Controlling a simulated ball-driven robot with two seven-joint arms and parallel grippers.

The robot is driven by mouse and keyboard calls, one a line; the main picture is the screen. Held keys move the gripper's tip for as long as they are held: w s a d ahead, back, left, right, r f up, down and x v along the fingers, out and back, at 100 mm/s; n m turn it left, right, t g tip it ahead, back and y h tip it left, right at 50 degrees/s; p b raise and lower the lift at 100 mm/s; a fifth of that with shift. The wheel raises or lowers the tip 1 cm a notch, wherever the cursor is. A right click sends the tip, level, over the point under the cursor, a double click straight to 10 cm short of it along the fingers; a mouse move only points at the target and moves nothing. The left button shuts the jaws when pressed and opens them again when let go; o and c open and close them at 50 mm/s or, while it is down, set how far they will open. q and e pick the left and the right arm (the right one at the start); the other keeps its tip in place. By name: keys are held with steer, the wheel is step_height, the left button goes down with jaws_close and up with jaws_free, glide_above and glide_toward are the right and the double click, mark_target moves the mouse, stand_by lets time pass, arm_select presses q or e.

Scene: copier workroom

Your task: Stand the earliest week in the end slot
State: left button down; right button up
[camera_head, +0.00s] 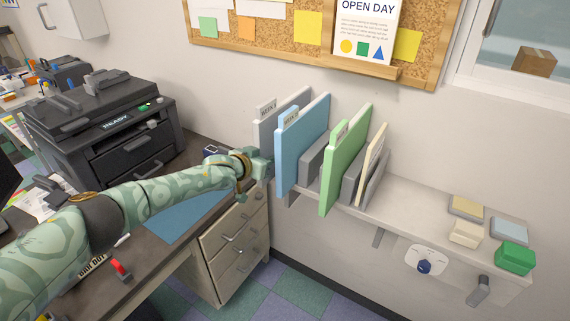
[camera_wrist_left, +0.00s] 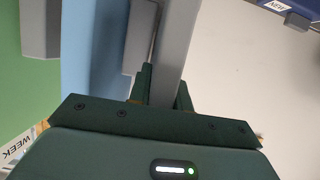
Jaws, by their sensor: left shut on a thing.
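A grey folder (camera_head: 268,126) with a "WEEK" tab stands at the left end of the wall shelf; its number is too small to read. My left gripper (camera_head: 262,166) is shut on its near edge, and the grey panel (camera_wrist_left: 176,50) shows between the fingers (camera_wrist_left: 163,88) in the left wrist view. A blue folder (camera_head: 302,145), also tabbed, stands just right of it. A green folder (camera_head: 345,160) and a thin cream folder (camera_head: 376,150) stand farther right. Grey dividers (camera_head: 313,160) stand between folders. My right gripper is out of view.
The shelf (camera_head: 410,210) is bare right of the folders, up to small boxes and a green box (camera_head: 515,257) at its right end. Below left is a desk with a blue mat (camera_head: 188,218). A black printer (camera_head: 100,125) stands behind my left arm.

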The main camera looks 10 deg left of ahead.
arm_select(q)
steer(key=shift+f, duration=0.2)
steer(key=c, duration=0.9)
jaws_free()
steer(key=shift+f, duration=0.1)
steer(key=shift+s, duration=0.1)
steer(key=shift+s+a+r, duration=0.15)
steer(key=shift+s+r, duration=0.1)
steer(key=p+v, duration=0.7)
steer(key=v, duration=0.8)
steer(key=shift+s+a, duration=0.2)
steer(key=shift+s, duration=0.05)
